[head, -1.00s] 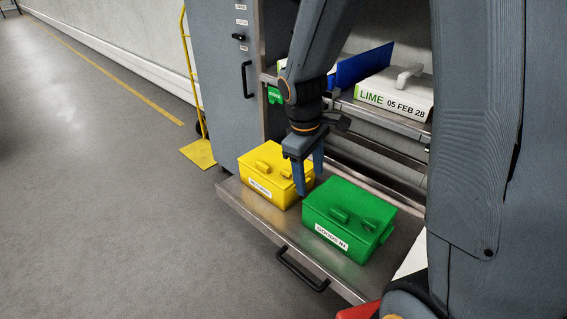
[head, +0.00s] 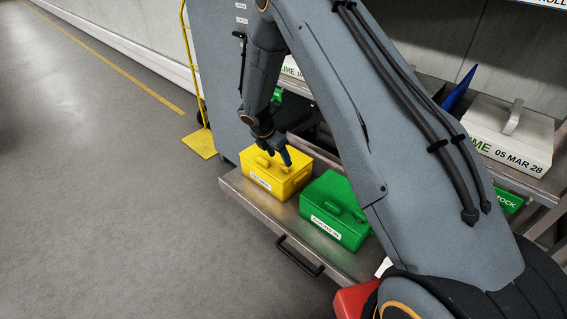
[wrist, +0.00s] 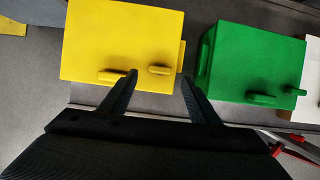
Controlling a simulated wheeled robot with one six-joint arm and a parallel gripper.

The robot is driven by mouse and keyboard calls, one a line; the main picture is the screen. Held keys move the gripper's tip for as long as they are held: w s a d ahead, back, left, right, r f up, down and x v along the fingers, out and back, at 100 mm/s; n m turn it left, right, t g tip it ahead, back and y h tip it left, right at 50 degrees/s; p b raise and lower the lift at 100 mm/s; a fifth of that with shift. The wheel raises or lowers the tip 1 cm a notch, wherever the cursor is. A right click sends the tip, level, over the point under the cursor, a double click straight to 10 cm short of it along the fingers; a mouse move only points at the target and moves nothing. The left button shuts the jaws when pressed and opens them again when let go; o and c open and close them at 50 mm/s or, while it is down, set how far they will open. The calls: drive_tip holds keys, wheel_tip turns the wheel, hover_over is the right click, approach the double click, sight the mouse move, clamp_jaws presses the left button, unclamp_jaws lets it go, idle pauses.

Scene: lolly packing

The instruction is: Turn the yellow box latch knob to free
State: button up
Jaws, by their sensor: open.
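The yellow box (head: 290,184) stands closed on a pull-out metal tray, with a white label on its front. Its lid carries two small raised yellow pieces, which show in the wrist view as a left one (wrist: 110,77) and a right one (wrist: 160,70); I cannot tell which is the latch knob or how it is turned. My gripper (wrist: 158,82) is open and empty over the yellow lid. In the wrist view its fingers appear on either side of the right raised piece. I cannot tell whether they touch it. In the head view my gripper (head: 276,157) hides part of the lid.
A closed green box (head: 340,236) stands just right of the yellow one, with a narrow gap. The metal tray (head: 262,210) has a black handle (head: 300,256) in front. White lime boxes (head: 505,135) sit on shelves behind. A yellow trolley (head: 200,143) stands left on open floor.

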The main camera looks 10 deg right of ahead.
sight(284, 166)
drive_tip(key=shift+p+x, duration=0.65)
drive_tip(key=shift+x, duration=2.35)
drive_tip(key=shift+c, duration=0.2)
drive_tip(key=c, duration=1)
